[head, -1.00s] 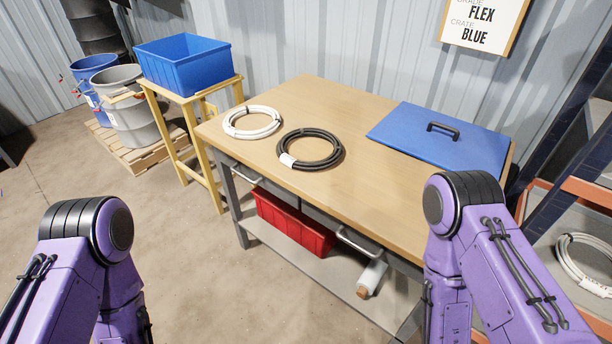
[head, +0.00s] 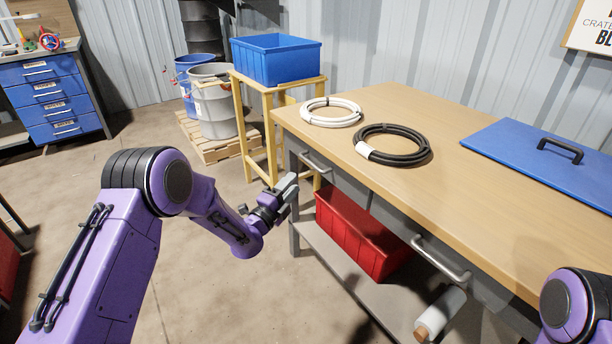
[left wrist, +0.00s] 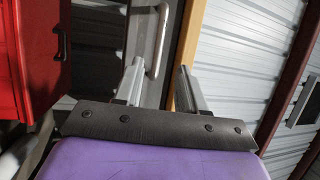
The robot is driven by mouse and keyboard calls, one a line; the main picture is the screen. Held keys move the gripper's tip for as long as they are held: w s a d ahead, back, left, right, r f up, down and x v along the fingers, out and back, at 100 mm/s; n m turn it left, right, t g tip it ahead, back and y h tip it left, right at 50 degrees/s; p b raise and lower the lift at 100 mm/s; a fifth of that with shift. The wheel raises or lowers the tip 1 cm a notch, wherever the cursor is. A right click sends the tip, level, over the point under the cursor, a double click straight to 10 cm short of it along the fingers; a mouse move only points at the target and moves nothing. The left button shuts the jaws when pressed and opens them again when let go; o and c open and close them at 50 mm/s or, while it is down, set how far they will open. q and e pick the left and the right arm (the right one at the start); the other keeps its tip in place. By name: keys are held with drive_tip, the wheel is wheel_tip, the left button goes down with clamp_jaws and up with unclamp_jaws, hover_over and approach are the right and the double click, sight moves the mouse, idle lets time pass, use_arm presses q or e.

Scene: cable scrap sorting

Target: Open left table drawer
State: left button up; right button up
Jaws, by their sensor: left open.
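The left table drawer (head: 345,183) is a grey front under the wooden top and looks shut. Its metal bar handle (head: 316,163) is near the table's left corner. My left gripper (head: 289,187) is just left of and a little lower than this handle in the head view. It is open and empty. In the left wrist view, its two fingers (left wrist: 160,88) point toward the bar handle (left wrist: 161,40), which lies ahead between them, nearer the left finger. I see no contact. My right gripper is out of view; only part of that arm shows.
The table (head: 460,125) bears a white cable coil (head: 331,111), a black coil (head: 393,145) and a blue lid (head: 545,150). A red crate (head: 362,235) and a roll (head: 440,314) are on the lower shelf. A yellow stand (head: 243,120) with a blue crate (head: 276,60) is behind.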

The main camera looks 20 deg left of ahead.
use_arm(q)
drive_tip(key=x, duration=0.8)
drive_tip(key=shift+w, duration=0.25)
drive_tip(key=shift+d, duration=0.1)
clamp_jaws()
